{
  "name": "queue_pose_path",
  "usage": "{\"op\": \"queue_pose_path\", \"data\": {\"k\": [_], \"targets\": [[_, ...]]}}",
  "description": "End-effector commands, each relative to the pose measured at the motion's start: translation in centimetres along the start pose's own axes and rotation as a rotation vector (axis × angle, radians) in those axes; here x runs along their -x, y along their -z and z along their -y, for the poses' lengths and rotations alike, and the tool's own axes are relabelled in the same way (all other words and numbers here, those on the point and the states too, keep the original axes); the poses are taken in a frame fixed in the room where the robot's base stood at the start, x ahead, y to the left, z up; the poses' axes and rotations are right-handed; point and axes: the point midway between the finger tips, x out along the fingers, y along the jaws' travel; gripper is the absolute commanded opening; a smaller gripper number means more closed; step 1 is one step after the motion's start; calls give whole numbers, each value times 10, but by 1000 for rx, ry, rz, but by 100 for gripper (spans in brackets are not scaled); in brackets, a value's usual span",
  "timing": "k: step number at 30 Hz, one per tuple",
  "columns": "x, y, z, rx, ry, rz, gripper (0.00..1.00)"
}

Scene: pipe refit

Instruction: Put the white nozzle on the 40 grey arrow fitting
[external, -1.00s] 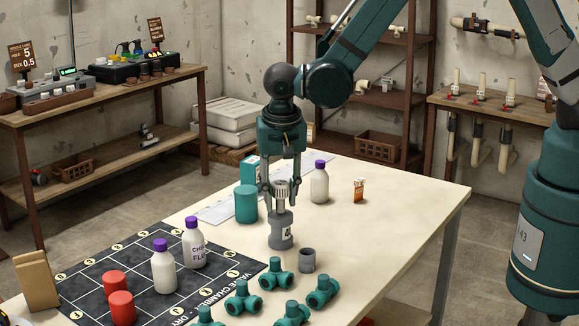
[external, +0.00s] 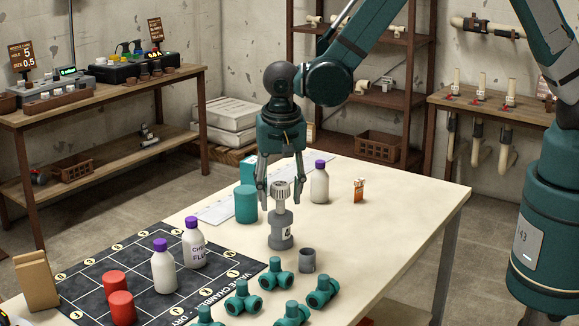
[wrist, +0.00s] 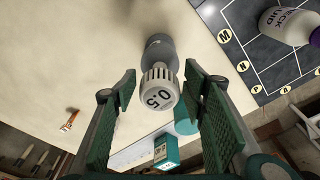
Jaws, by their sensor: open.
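The white nozzle (external: 281,188) is ribbed and sits upright on top of the grey fitting (external: 281,238). The fitting stands on the table and has a small pale label with a dark mark, too small to read. In the wrist view the nozzle (wrist: 158,92) shows "0.5" on its end face, with the grey fitting (wrist: 156,45) behind it. My gripper (external: 282,198) is open, with one finger on each side of the nozzle. The wrist view shows gaps between both finger pads and the nozzle, so my gripper (wrist: 160,80) holds nothing.
A short grey cup-like piece (external: 307,260) and several teal pipe fittings (external: 275,275) stand close in front. A teal cylinder (external: 246,204) is to the left, a white bottle (external: 320,184) behind right. A black grid mat (external: 150,270) carries bottles and red cylinders. The table's right side is clear.

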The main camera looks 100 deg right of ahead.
Motion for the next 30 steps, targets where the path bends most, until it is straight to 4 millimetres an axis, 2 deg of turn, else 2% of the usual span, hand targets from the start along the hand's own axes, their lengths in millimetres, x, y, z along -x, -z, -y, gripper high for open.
{"op": "queue_pose_path", "data": {"k": [8,21,30], "targets": [[27,0,0,1,0,0,43],[86,0,0,0,0,0,43],[112,0,0,0,0,0,43]]}}
